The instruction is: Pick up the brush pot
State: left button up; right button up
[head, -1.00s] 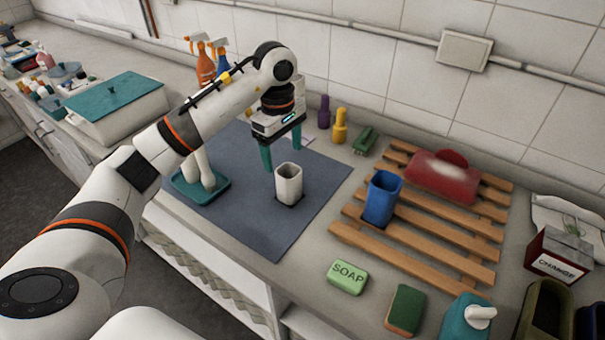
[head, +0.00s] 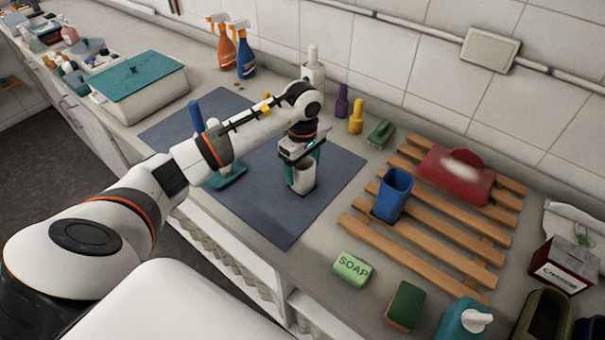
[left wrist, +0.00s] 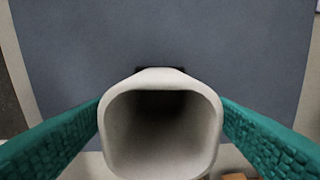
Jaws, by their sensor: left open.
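The brush pot, a cream-white squarish cup (head: 300,184), stands upright on the dark blue-grey mat. My left gripper (head: 303,166) is lowered over it, with one teal finger on each side. In the left wrist view the pot's open, empty-looking mouth (left wrist: 160,82) faces the camera between the two spread fingers (left wrist: 160,112). The fingers reach down beside the rim; whether they touch the wall I cannot tell. The pot's far side is partly hidden by the gripper in the head view. My right gripper is not in view.
A blue cup (head: 393,194) and a red object (head: 456,175) sit on a wooden slatted rack (head: 440,233) to the right. A teal tray (head: 228,177) is left of the pot, partly behind my arm. A white bottle (head: 313,72) stands behind. The mat's front is clear.

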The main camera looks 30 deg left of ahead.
pick_arm(q)
jog(key=shift+f, duration=0.85)
jog(key=shift+c, duration=0.4)
jog(key=c, duration=1.1)
